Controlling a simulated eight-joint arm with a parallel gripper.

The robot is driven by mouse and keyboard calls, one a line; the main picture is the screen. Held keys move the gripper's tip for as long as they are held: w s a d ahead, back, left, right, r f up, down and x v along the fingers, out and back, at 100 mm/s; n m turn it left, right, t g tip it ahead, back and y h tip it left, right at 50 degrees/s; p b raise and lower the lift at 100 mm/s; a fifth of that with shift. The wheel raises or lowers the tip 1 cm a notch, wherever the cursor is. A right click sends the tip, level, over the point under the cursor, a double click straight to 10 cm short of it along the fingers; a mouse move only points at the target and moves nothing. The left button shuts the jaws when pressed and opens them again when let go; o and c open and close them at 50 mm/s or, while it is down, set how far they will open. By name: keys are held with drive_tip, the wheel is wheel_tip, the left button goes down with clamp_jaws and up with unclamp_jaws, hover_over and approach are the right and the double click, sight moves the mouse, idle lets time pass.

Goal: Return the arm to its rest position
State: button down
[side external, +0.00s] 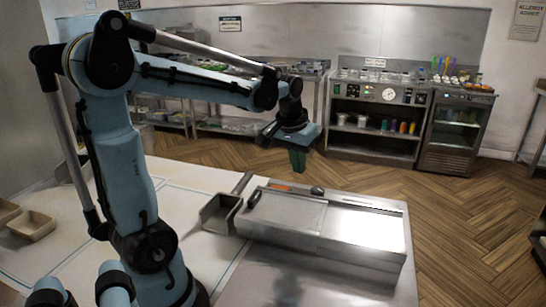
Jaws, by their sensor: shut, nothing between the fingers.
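My arm reaches to the right across the upper left of the side external view. My gripper (298,164) points down at its end, shut and empty. It hangs in the air above the back edge of the steel counter unit. Nothing is touching the fingers that I can see.
A steel unit with a flat lid (285,212) stands on the counter below my gripper. A grey scoop-like metal container (219,213) with a handle sits at its left. Tan trays (32,227) lie at the far left. The white worktop (190,180) behind is clear. A back counter (375,115) with small containers is across the floor.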

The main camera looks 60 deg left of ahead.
drive_tip(key=s+d+f+m+t, duration=0.1)
drive_tip(key=s+d+m+t, duration=0.1)
drive_tip(key=d, duration=0.5)
drive_tip(key=s+d+m+t+h, duration=0.1)
drive_tip(key=s+d+m+t, duration=0.1)
drive_tip(key=d, duration=0.6)
drive_tip(key=s+m, duration=0.1)
drive_tip(key=s, duration=0.1)
drive_tip(key=shift+s+f+t, duration=0.3)
drive_tip(key=shift+f, duration=0.1)
